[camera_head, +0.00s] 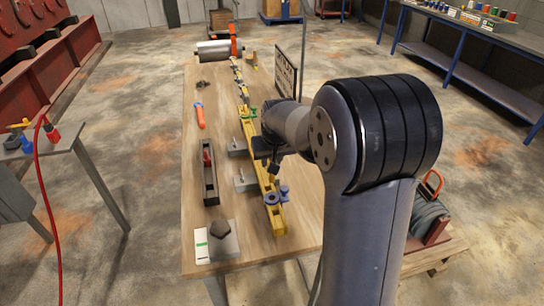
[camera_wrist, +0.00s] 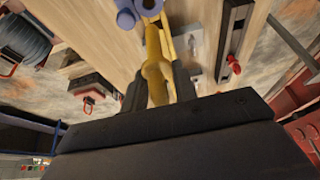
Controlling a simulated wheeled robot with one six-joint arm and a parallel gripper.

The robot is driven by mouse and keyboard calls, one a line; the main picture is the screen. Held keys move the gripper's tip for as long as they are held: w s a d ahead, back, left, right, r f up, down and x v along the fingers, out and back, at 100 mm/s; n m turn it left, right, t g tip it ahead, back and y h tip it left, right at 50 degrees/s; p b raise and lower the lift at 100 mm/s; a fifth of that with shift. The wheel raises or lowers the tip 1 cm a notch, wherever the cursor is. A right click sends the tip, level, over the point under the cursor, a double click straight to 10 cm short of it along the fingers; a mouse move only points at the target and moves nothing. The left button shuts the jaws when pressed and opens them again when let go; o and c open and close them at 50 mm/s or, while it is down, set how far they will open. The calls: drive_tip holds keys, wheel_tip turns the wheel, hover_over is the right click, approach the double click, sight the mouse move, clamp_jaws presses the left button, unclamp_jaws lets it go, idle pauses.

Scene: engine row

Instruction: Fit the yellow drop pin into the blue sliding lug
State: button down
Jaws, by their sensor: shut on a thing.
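My gripper (camera_wrist: 158,88) is shut on the yellow drop pin (camera_wrist: 155,72), which sticks out beyond the fingers in the wrist view. In the head view my gripper (camera_head: 268,160) is over the right side of the wooden bench, and the pin cannot be made out there. The blue sliding lug (camera_head: 271,198) sits on the near part of a long yellow bar (camera_head: 279,222). In the wrist view the lug (camera_wrist: 126,17) is at the top edge, partly cut off, beyond the pin's far end. I cannot tell whether pin and lug touch.
The bench (camera_head: 172,215) also holds a dark narrow tray (camera_head: 209,180) with a red item, grey blocks, an orange-handled tool (camera_head: 200,118) and a green clamp (camera_head: 248,112). A dark sign panel (camera_head: 285,72) stands at the right edge. A reel (camera_head: 430,215) is at right.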

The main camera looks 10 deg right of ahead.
drive_tip(key=shift+f, duration=0.1)
idle(0.3)
drive_tip(key=b, duration=0.5)
hover_over(270, 193)
drive_tip(key=s, duration=0.1)
drive_tip(key=shift+s+f, duration=0.1)
drive_tip(key=shift+f, duration=2.8)
drive_tip(key=shift+f+b, duration=2.25)
drive_tip(key=shift+f, duration=0.6)
drive_tip(key=c, duration=1)
unclamp_jaws()
drive_tip(key=shift+c, duration=0.2)
drive_tip(key=shift+f, duration=0.1)
drive_tip(key=shift+s, duration=0.1)
drive_tip(key=v, duration=1.1)
drive_tip(key=shift+a+b, duration=0.2)
drive_tip(key=shift+b, duration=0.15)
